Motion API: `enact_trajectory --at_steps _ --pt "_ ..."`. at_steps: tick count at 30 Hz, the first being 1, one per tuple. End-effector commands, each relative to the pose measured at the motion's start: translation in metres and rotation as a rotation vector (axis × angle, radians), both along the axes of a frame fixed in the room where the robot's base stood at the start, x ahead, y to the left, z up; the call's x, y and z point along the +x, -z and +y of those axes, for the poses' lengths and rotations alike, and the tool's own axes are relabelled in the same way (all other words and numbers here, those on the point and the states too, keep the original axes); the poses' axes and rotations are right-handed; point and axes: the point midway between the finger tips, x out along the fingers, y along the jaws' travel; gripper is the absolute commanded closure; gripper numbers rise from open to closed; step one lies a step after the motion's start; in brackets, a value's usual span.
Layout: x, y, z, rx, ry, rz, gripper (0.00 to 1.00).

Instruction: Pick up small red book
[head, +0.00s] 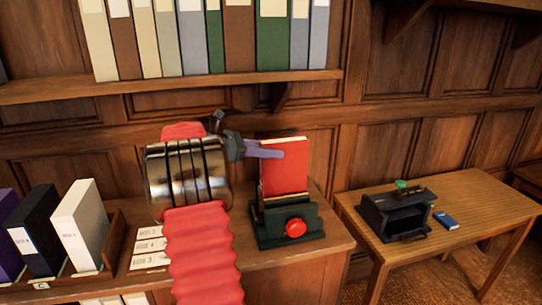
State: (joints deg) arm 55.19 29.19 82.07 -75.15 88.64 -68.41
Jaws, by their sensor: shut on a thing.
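The small red book (291,170) stands upright, its red cover facing me, in a dark green stand with a red knob (295,228). The stand sits near the right end of the wooden counter. Pale page edges show at the book's top and left side. My gripper (268,152) comes from the left, its grey-purple finger lying over the book's upper left edge. It is shut on the red book. The far finger is hidden. I cannot tell whether the book's bottom is clear of the stand.
A shelf (180,88) with several tall binders runs above. Black and white binders (79,222) stand in a rack at left, beside label cards (150,247). A lower table (478,198) at right bears a black device (397,213) and a small blue book (446,220).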

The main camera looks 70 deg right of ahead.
Motion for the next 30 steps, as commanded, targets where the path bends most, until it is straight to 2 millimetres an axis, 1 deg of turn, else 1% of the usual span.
enact_trajectory --at_steps 3,30 --pt "0.0 -0.008 0.0 -0.004 0.0 0.0 1.0" --pt "0.0 -0.054 0.0 -0.004 0.0 0.0 1.0"
